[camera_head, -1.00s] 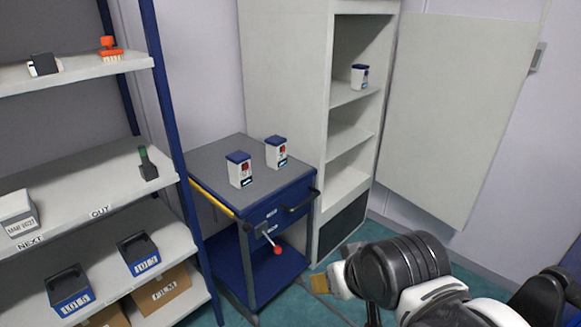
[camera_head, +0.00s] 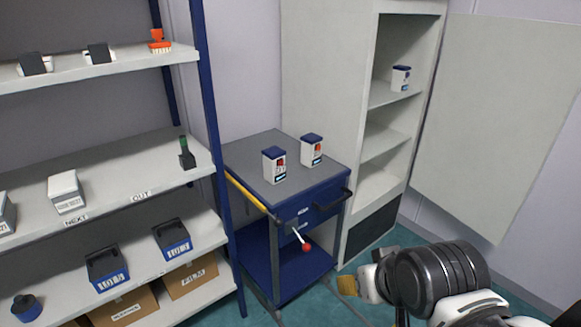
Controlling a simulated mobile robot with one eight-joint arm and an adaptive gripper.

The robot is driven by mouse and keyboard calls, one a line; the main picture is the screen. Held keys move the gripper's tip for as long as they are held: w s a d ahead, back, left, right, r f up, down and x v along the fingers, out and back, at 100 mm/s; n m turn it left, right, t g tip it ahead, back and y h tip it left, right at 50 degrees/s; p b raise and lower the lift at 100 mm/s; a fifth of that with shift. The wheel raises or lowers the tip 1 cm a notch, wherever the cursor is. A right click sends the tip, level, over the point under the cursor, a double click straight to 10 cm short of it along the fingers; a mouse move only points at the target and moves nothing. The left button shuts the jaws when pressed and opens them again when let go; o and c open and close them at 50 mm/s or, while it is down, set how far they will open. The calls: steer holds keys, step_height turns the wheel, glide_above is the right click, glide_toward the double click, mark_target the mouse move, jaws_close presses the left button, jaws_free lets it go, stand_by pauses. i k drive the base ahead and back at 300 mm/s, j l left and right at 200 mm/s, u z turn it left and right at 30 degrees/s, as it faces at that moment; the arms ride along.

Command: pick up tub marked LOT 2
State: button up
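Two white tubs with blue lids stand on the grey top of a blue cart (camera_head: 245,155): a front-left tub (camera_head: 273,171) and a back-right tub (camera_head: 311,155). A third similar tub (camera_head: 400,79) stands on an upper shelf of the open cabinet. Their labels are too small to read, so I cannot tell which is marked LOT 2. My arm shows at the lower right, with my gripper (camera_head: 347,286) low in front of the cart and cabinet, apart from all tubs. Its fingers are too unclear to judge.
A blue-framed shelf rack (camera_head: 110,200) on the left holds bins, boxes and a green-topped bottle (camera_head: 187,153). The cabinet door (camera_head: 490,130) stands open at right.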

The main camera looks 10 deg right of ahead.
mark_target(274, 174)
steer(key=i+l+u, duration=0.15)
steer(key=i, duration=0.2)
steer(key=i+l+u, duration=0.1)
steer(key=i, duration=0.3)
steer(key=i+l+u, duration=0.15)
steer(key=i, duration=0.2)
